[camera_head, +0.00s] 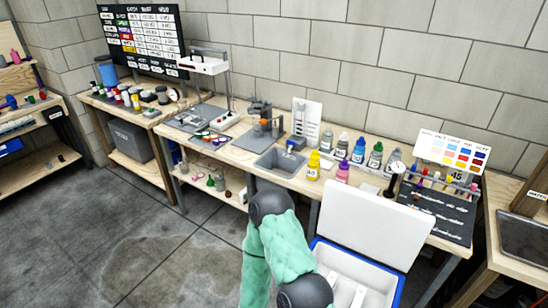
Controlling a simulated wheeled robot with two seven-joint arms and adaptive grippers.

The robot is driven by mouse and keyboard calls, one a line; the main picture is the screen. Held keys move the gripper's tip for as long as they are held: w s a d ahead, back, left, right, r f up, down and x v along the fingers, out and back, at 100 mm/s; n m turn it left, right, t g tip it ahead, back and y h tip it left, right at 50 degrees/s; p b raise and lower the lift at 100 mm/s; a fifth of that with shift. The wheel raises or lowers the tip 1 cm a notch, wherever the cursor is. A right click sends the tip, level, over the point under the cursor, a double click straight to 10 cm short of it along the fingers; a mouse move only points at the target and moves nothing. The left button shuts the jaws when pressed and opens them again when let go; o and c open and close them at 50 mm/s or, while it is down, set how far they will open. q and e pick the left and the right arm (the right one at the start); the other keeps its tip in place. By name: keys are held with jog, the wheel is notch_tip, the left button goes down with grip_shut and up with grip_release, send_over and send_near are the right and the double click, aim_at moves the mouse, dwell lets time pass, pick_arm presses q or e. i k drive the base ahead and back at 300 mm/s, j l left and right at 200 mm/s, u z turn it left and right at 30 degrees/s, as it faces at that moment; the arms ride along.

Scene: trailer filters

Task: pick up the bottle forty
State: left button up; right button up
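A part of my arm in a green sleeve with black joints rises at the bottom centre, in front of the bench. Neither gripper shows.
An open blue-and-white cooler (357,268) stands before the bench, its white lid (375,222) raised. A dark tool tray (437,212) and colour chart (452,152) are at right. The floor at left is clear.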

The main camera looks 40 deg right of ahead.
aim_at(313, 167)
jog(key=i+z, duration=0.35)
jog(key=i, duration=0.2)
jog(key=i+j+z, duration=0.2)
jog(key=i+z, duration=0.2)
jog(key=i, duration=0.15)
